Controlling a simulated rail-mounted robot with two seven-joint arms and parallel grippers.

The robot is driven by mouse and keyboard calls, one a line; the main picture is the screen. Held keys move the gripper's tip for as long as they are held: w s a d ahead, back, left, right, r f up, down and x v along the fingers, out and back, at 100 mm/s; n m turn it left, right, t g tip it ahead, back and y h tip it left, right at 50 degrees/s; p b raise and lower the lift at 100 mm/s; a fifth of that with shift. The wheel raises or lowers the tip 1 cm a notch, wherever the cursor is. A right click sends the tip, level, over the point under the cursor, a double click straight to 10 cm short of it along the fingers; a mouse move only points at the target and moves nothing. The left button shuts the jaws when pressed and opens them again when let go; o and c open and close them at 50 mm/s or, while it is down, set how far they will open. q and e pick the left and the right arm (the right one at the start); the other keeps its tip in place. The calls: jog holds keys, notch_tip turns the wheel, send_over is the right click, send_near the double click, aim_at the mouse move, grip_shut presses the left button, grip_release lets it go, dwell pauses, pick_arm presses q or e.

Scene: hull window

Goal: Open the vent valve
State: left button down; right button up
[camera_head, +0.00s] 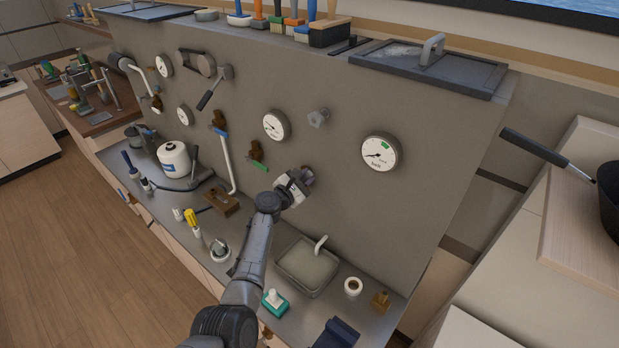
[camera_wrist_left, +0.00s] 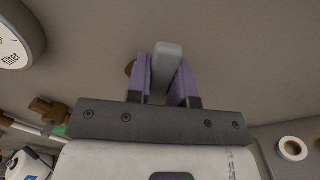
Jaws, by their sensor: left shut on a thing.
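My left gripper (camera_head: 303,177) is at the grey panel, below and between two round gauges. In the left wrist view, its two purple fingers (camera_wrist_left: 167,75) are shut on a flat grey handle (camera_wrist_left: 168,58) standing between them. A bit of brown metal (camera_wrist_left: 129,68) shows just left of the fingers, mostly hidden. I take this to be the vent valve, but no label shows. In the head view the gripper hides most of it. My right gripper is in neither view.
A brass valve with a green handle (camera_head: 258,166) is left of my gripper, with a gauge (camera_head: 276,125) above it. Another gauge (camera_head: 380,153) is up right.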

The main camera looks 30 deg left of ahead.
pick_arm(q)
jog(key=n, duration=0.1)
jog(key=a+n+p, duration=0.1)
jog(key=a+r+n, duration=0.1)
jog(key=shift+w, duration=0.25)
jog(key=shift+w+a+r+n+p, duration=0.15)
jog(key=shift+a+n+p, duration=0.55)
jog(key=shift+n, duration=0.7)
jog(key=shift+a+n, duration=0.3)
jog(key=shift+n, duration=0.1)
jog(key=c, duration=1)
grip_release()
jog(key=shift+a, duration=0.1)
